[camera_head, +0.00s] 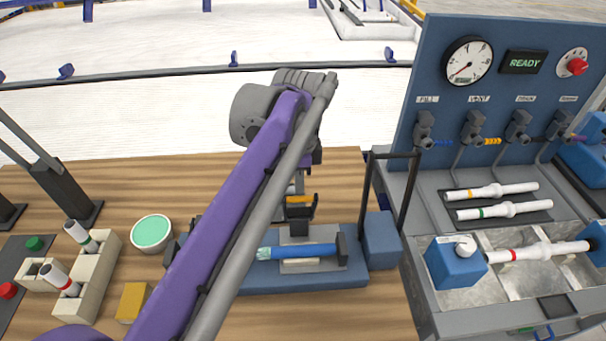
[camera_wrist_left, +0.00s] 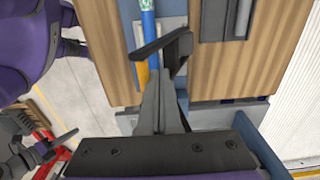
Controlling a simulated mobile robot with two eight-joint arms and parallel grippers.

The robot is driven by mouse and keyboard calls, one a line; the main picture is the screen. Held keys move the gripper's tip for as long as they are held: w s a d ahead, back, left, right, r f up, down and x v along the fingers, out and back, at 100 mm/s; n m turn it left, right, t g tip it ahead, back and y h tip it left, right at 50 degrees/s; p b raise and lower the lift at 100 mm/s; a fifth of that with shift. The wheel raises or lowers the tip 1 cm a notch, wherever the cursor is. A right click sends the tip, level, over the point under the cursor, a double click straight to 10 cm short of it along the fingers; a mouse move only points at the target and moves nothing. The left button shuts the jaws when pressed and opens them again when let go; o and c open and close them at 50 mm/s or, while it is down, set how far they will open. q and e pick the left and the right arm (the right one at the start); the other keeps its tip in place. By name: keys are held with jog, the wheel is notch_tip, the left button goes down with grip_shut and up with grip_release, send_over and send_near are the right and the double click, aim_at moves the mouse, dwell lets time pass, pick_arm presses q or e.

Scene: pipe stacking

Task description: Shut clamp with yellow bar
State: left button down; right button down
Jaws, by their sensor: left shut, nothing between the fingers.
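A blue pipe (camera_head: 305,251) lies across the blue fixture (camera_head: 300,281) on the wooden table; its pale blue-green end points left. The yellow bar (camera_head: 298,199) of the clamp shows just behind the pipe, partly hidden by my left arm and gripper. My left gripper (camera_head: 301,211) is shut and empty, close to the yellow bar; I cannot tell whether they touch. In the left wrist view the blue pipe (camera_wrist_left: 148,27) and a yellow-orange part (camera_wrist_left: 141,75) show beside the shut fingers (camera_wrist_left: 165,45).
A black upright hoop (camera_head: 390,156) stands at the fixture's right end. A bowl (camera_head: 151,232) with green contents, a beige rack (camera_head: 92,275) with white pipes and a yellow block (camera_head: 133,302) are left. The blue panel (camera_head: 500,90) and grey basin bench (camera_head: 440,300) are right.

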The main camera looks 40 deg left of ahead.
pick_arm(q)
jog(key=shift+s+d+f, duration=0.2)
jog(key=shift+s+d, duration=0.2)
jog(key=shift+s, duration=0.1)
jog(key=shift+s+d+f, duration=0.2)
jog(key=shift+s+d, duration=0.15)
jog(key=shift+s, duration=0.1)
jog(key=shift+s+d+f+b, duration=0.35)
jog(key=shift+s+d+f, duration=0.3)
jog(key=shift+s, duration=0.2)
jog(key=shift+d, duration=0.15)
jog(key=shift+s+d+f+b, duration=0.3)
jog(key=shift+s+d+f, duration=0.25)
jog(key=shift+s+f, duration=0.2)
jog(key=shift+s+d+f+b, duration=0.35)
jog(key=shift+s+d+f, duration=0.25)
jog(key=shift+f, duration=0.25)
